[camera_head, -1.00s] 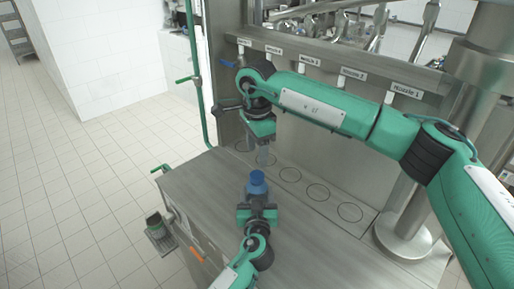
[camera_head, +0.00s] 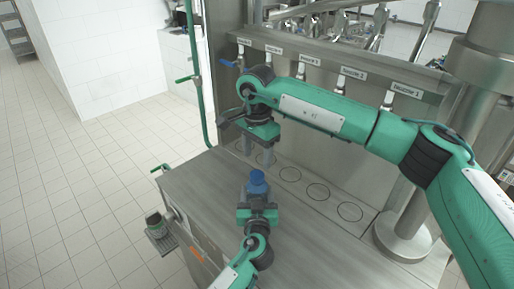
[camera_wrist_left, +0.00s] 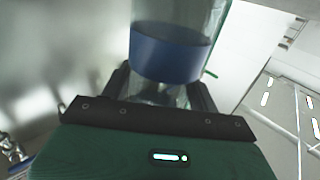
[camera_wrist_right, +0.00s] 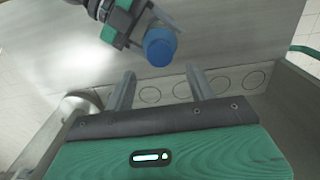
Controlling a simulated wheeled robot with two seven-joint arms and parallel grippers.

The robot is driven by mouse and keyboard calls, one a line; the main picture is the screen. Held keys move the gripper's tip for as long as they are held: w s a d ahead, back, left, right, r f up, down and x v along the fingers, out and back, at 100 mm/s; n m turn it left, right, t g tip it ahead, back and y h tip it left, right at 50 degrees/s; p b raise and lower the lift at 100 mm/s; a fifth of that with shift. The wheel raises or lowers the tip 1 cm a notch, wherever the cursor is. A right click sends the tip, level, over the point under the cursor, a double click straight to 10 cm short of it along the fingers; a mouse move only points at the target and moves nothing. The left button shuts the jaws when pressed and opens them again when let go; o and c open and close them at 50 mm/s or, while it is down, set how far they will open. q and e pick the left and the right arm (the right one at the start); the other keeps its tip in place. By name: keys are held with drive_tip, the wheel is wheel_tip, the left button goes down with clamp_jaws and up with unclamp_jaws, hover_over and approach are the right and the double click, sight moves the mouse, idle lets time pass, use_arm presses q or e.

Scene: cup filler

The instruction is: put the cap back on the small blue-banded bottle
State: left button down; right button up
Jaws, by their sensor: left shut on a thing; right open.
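My left gripper (camera_head: 257,207) is shut on the small blue-banded bottle, clear with a dark blue band (camera_wrist_left: 165,55) in the left wrist view. The bottle's upper end runs out of that view. A blue round cap (camera_head: 257,177) shows at the bottle's top, just beyond the left fingers; it also shows in the right wrist view (camera_wrist_right: 160,45). I cannot tell whether it is fully seated. My right gripper (camera_head: 264,159) is open and empty, pointing down behind the bottle. In the right wrist view its fingers (camera_wrist_right: 161,73) are apart, with the cap beyond them.
The steel worktop (camera_head: 310,235) has a row of marked circles (camera_head: 318,191) along its back, under labelled taps (camera_head: 302,65). A thick steel column (camera_head: 405,228) stands at the right.

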sight(257, 174)
drive_tip(key=shift+f, duration=3.15)
drive_tip(key=c, duration=1)
drive_tip(key=shift+c, duration=0.2)
